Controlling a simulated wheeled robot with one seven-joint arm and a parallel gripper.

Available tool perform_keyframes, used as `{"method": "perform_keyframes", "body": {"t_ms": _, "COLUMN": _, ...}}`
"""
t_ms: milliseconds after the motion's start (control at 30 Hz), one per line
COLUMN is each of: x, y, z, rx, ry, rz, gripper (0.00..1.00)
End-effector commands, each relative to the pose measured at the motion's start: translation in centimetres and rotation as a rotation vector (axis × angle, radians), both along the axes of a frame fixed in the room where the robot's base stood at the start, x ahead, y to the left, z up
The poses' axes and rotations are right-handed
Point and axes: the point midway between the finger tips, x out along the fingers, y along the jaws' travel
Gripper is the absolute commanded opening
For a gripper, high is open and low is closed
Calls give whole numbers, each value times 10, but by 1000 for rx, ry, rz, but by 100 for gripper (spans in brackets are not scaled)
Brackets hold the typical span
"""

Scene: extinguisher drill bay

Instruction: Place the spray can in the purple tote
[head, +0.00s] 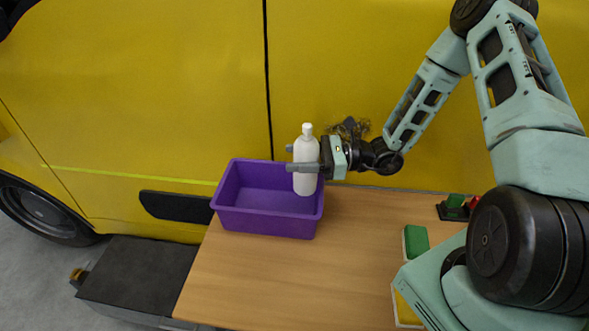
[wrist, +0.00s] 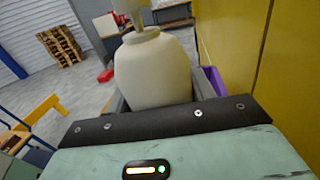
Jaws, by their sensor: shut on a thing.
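The spray can (head: 306,180) is a white upright bottle shape with a narrow top. My gripper (head: 303,158) is shut on it around its upper body. In the head view the can overlaps the right part of the purple tote (head: 265,222), with its lower end in front of the tote's inside; I cannot tell its exact height. In the wrist view the can (wrist: 152,70) fills the middle between the fingers, and a small strip of the purple tote (wrist: 214,80) shows at the right. The can's base is hidden in the wrist view.
The tote stands at the far left of the wooden table (head: 290,285), close to the yellow vehicle (head: 160,90). A green block (head: 416,240) and a red-and-green item (head: 456,206) lie at the right. The table's middle is clear.

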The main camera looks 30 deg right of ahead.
Motion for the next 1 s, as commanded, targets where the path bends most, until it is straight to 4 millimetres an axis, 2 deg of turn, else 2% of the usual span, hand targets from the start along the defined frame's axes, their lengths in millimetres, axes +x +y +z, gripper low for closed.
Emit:
{"method": "perform_keyframes", "body": {"t_ms": 400, "x": 0, "y": 0, "z": -42, "rx": 2, "ry": -1, "rz": -1, "gripper": 21}}
{"method": "perform_keyframes", "body": {"t_ms": 1000, "x": 0, "y": 0, "z": -55, "rx": 1, "ry": -3, "rz": -1, "gripper": 21}}
